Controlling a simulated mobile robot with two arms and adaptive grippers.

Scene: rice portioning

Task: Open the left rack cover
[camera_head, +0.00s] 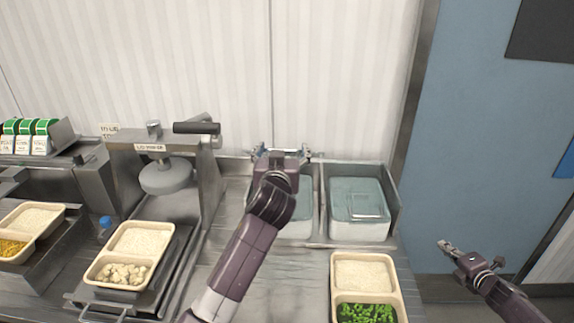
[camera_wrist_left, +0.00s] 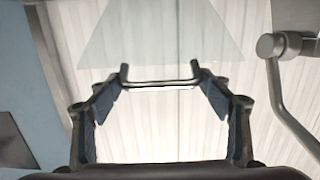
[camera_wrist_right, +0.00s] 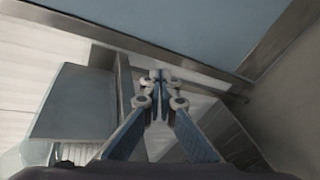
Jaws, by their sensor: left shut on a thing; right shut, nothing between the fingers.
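The left rack (camera_head: 298,226) sits behind my left arm, which hides much of it. Its clear cover (camera_wrist_left: 160,40) shows as a pale glass panel in the left wrist view, with a thin metal bar handle (camera_wrist_left: 160,84). My left gripper (camera_head: 281,153) is at the back of the rack, near the wall, with its fingers (camera_wrist_left: 160,92) on either side of the handle, shut on it. The cover appears raised; its exact tilt is hard to tell. My right gripper (camera_head: 447,247) is shut and empty, right of the counter; it also shows in the right wrist view (camera_wrist_right: 160,88).
The right rack (camera_head: 358,231) has its clear cover (camera_head: 360,197) down. A tray (camera_head: 335,290) with rice and green vegetables stands in front. A press machine (camera_head: 167,178) and another food tray (camera_head: 113,257) stand left of my left arm. The blue panel is at right.

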